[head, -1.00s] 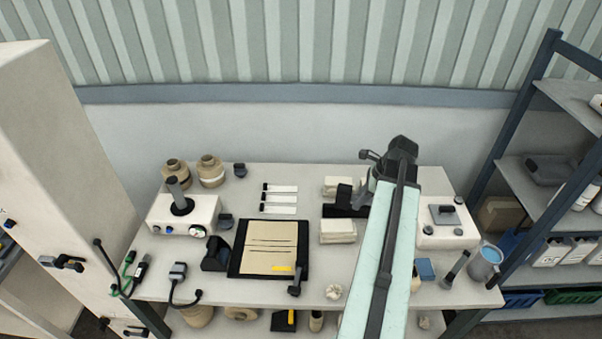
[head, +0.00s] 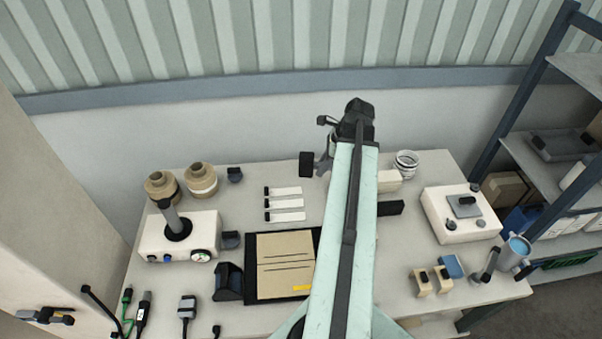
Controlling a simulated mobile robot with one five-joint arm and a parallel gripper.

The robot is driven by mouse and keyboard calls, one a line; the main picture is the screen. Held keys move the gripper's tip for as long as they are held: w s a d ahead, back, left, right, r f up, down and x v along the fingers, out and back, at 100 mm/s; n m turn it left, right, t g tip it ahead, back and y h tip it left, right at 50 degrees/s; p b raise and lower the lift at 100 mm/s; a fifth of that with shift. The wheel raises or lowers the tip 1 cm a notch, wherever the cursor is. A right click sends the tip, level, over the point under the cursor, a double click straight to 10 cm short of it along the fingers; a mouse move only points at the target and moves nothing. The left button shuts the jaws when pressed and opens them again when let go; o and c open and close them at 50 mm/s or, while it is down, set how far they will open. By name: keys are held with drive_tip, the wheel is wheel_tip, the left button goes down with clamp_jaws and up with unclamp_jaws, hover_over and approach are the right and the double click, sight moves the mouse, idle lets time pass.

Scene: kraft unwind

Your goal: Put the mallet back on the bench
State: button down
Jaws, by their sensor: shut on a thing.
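My gripper (head: 326,160) is at the back of the bench, beyond the far end of my pale green arm. It is shut on what looks like the mallet (head: 306,165); a dark, blocky head shows just left of the jaws. The handle is mostly hidden by the gripper and arm. The mallet overlaps the bench's back edge in the head view, and I cannot tell its height above the top. The light grey bench (head: 396,288) runs across the view, with my arm covering its middle.
Paper rolls (head: 201,178) and a white box with a post (head: 180,238) stand at left. White strips (head: 285,204) and a brown pad (head: 285,265) lie left of my arm. Bare bench shows right of my arm.

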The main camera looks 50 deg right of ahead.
drive_tip(key=w+d+f+n+b, duration=0.2)
drive_tip(key=w+d+f+b, duration=0.1)
drive_tip(key=w+d, duration=0.55)
drive_tip(key=shift+g+y, duration=0.3)
drive_tip(key=shift+g, duration=0.1)
drive_tip(key=f+b, duration=0.6)
drive_tip(key=a+f+b, duration=0.1)
drive_tip(key=f+b, duration=0.3)
drive_tip(key=shift+w, duration=0.3)
drive_tip(key=shift+r, duration=0.15)
drive_tip(key=c, duration=1.3)
unclamp_jaws()
drive_tip(key=p+v, duration=1.1)
drive_tip(key=v, duration=0.1)
drive_tip(key=shift+p, duration=0.3)
